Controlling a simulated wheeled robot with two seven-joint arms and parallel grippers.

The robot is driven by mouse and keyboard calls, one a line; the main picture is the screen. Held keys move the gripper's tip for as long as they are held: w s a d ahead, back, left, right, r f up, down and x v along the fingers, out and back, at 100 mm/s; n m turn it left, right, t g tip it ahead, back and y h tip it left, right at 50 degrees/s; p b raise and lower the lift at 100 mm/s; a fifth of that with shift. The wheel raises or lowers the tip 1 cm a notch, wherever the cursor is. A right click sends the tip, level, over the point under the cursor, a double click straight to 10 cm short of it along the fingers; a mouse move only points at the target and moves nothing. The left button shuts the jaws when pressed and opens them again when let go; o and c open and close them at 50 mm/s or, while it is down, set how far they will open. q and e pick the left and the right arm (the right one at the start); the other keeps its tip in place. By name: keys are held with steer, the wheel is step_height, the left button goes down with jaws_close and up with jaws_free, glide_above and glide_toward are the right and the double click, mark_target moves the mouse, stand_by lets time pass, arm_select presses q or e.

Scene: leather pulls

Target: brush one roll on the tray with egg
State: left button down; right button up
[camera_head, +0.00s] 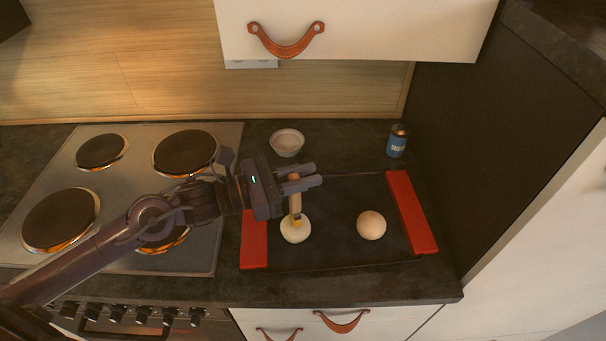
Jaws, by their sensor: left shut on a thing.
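My left gripper (305,177) is shut on the handle of a brush (295,203). The brush points down, and its yellowish head is at the top of the left roll (296,232), seemingly touching it. A second pale roll (371,225) sits apart on the right part of the tray. The dark tray (330,253) has red handles at its left and right ends. A small white bowl (287,142) stands behind the tray; its contents are not clear. My right gripper is not in view.
A stove (75,165) with several round hotplates, some glowing orange beneath, lies left of the tray under my left arm. A blue can (397,141) stands at the back right by a dark side panel (480,130). A white cabinet (360,28) hangs above.

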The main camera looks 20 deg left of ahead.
arm_select(q)
steer(key=shift+f+b, duration=0.1)
steer(key=shift+b, duration=0.5)
stand_by(1.1)
steer(key=shift+w+d+b, duration=0.25)
steer(key=shift+d+b, duration=0.2)
steer(key=shift+b, duration=0.2)
steer(key=shift+a, duration=0.1)
steer(key=shift+v, duration=0.8)
steer(key=shift+s+a, duration=0.15)
steer(key=shift+b, duration=1.05)
stand_by(1.6)
